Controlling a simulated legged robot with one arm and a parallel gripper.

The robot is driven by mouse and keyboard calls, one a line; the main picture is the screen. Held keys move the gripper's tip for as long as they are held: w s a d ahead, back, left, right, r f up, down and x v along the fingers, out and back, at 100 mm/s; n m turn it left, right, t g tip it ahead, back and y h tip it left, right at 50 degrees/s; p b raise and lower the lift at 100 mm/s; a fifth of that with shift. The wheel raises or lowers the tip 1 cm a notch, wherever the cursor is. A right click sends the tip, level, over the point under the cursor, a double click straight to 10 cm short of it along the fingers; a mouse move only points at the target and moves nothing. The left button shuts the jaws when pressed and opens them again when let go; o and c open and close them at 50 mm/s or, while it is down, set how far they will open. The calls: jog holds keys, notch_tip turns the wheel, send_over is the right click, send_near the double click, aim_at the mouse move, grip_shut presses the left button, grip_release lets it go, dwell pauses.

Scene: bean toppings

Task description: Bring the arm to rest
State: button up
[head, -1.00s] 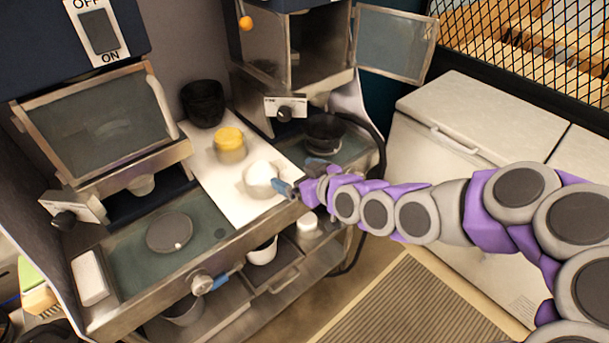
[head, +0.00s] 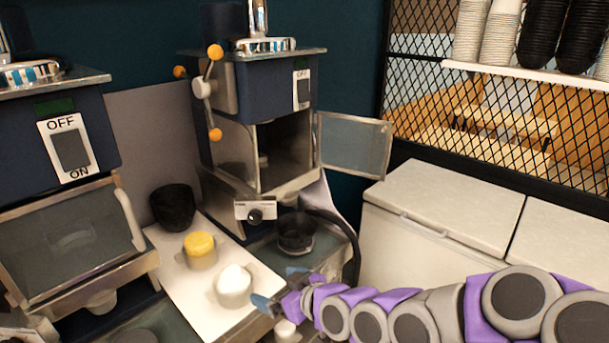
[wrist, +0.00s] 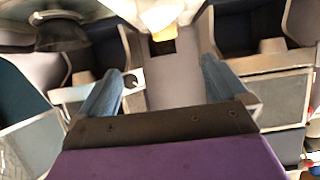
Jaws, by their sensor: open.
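My purple and grey arm reaches in from the lower right of the head view. My gripper (head: 280,288) is at its end, just right of a cup with a white heaped top (head: 234,285) on the white board (head: 187,285). In the wrist view my gripper (wrist: 162,85) shows its two blue fingers spread wide apart, with nothing between them. The fingers appear clear of the cup, though the exact gap is hard to tell.
A yellow-topped cup (head: 200,250) and a stack of black bowls (head: 172,207) stand on the board. Behind is a machine with an open glass door (head: 353,145). A white chest freezer (head: 445,215) stands to the right.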

jog(key=s+d+f+m+g+h, duration=0.25)
jog(key=s+d+g+h, duration=0.2)
jog(key=s+d, duration=0.55)
jog(key=s+d+f+m+g+h, duration=0.1)
jog(key=s+d+m+g+h, duration=0.3)
jog(key=s+d, duration=0.55)
jog(key=s+d+r+m+g+h, duration=0.1)
jog(key=s+d+r+m, duration=0.1)
jog(key=s, duration=1)
jog(key=shift+s+d+r+m+g, duration=0.15)
jog(key=shift+r+m+g, duration=0.25)
jog(key=shift+m, duration=0.25)
